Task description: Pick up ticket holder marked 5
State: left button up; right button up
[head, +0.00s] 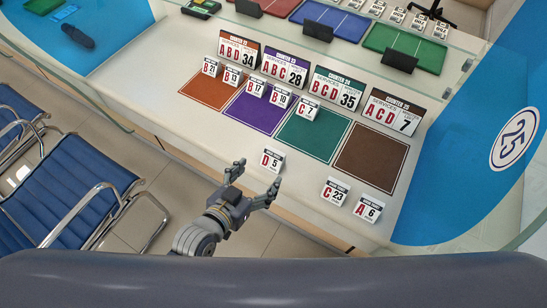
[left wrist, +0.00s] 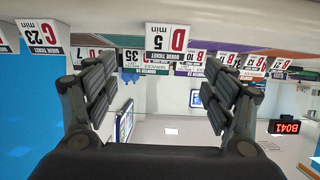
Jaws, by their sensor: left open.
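The ticket holder marked D 5 (head: 271,161) is a small white card stand with red and black print. It stands on the pale counter in front of the purple and green mats. My left gripper (head: 257,178) is open and empty, just short of the holder at the counter's front edge. In the left wrist view, which is upside down, the D 5 holder (left wrist: 168,38) shows between and beyond the open fingers (left wrist: 160,95). The fingers are apart from it. My right gripper is not in view.
Holders C 23 (head: 334,191) and A 6 (head: 368,209) stand to the right. Larger counter signs (head: 338,91) line the back. Blue chairs (head: 75,185) are at left.

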aim_at(273, 156)
pick_arm(q)
jog(key=x, duration=0.5)
jog(key=shift+w+d, duration=0.1)
jog(key=shift+w, duration=0.25)
jog(key=shift+a+p+x, duration=0.15)
jog(key=shift+p+x, duration=0.15)
jog(key=shift+x, duration=0.95)
jog(key=shift+a+p+x, duration=0.15)
jog(key=shift+p+x, duration=0.15)
jog(key=shift+x, duration=0.95)
jog(key=shift+w, duration=0.15)
jog(key=c, duration=1.1)
